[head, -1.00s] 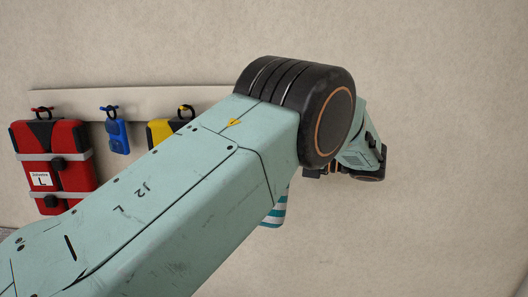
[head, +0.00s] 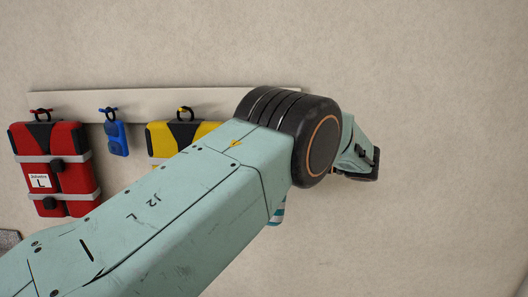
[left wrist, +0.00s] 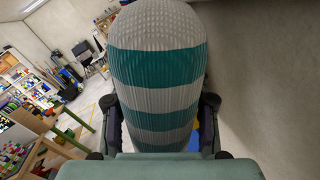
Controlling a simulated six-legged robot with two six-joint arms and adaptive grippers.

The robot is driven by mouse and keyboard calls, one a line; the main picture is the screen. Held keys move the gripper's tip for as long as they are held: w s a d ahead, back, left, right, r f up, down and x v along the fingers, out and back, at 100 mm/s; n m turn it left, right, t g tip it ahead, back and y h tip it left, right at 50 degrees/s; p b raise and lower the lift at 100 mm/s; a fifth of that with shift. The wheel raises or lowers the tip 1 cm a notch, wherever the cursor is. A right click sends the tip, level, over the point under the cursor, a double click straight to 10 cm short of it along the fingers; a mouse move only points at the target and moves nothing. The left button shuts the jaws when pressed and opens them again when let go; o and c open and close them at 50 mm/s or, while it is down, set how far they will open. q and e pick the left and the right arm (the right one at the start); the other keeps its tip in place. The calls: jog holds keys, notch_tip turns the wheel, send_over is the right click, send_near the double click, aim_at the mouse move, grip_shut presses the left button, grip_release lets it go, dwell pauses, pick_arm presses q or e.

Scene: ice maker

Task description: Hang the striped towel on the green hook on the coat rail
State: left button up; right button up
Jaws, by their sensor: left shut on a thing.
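The striped towel, grey-white and teal, fills the middle of the left wrist view (left wrist: 157,70). My left gripper (left wrist: 155,118) is shut on it, one finger on each side. In the head view only a small striped piece of the towel (head: 277,214) shows below my left arm, which hides the rest and the gripper. The pale coat rail (head: 215,98) runs along the wall behind the arm. Its red, blue and yellow hooks show; no green hook is visible. My right gripper is not in view.
A red vest (head: 55,165), a small blue case (head: 117,138) and a yellow vest (head: 165,135) hang from the rail. The wall right of the arm is bare. The left wrist view shows shelves (left wrist: 20,80) and a wooden table or stool (left wrist: 60,135).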

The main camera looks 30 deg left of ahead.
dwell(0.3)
pick_arm(q)
jog(key=o, duration=1.4)
jog(key=shift+o, duration=0.2)
